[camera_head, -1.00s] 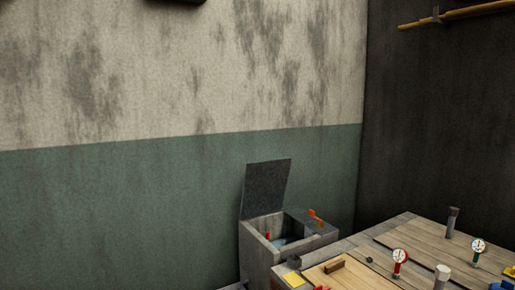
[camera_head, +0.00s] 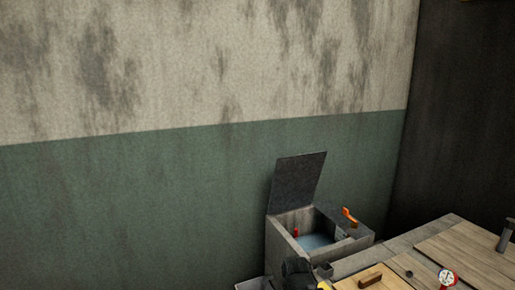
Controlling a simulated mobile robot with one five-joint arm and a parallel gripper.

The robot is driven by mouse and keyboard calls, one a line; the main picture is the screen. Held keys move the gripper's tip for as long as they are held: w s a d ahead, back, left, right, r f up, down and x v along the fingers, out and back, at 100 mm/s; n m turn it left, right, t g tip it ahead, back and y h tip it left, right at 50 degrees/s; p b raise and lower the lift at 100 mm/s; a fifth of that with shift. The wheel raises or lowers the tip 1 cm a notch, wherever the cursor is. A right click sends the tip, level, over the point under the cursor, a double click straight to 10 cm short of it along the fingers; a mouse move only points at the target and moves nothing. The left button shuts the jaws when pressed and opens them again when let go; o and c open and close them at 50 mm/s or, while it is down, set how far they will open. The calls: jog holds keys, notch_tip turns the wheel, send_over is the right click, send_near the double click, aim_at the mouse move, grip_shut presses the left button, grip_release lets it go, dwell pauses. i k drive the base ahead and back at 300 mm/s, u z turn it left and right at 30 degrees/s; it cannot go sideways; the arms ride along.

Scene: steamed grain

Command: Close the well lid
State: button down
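The well is a grey box (camera_head: 280,250) against the green wall. Its dark grey lid (camera_head: 298,183) stands up at the back left, leaning slightly to the right, so the well is open. Pale blue water (camera_head: 316,241) and a small red piece (camera_head: 295,232) show inside. A dark rounded shape (camera_head: 297,270) stands in front of the well's lower front corner; it looks like the end of my arm. Its fingers cannot be made out, nor whether it touches the well.
An orange handle (camera_head: 349,215) sits on the grey block at the well's right. The wall area left of the lid is clear.

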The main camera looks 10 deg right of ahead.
aim_at(296, 178)
jog(key=u, duration=0.65)
jog(key=i, duration=2.6)
jog(key=z, duration=0.05)
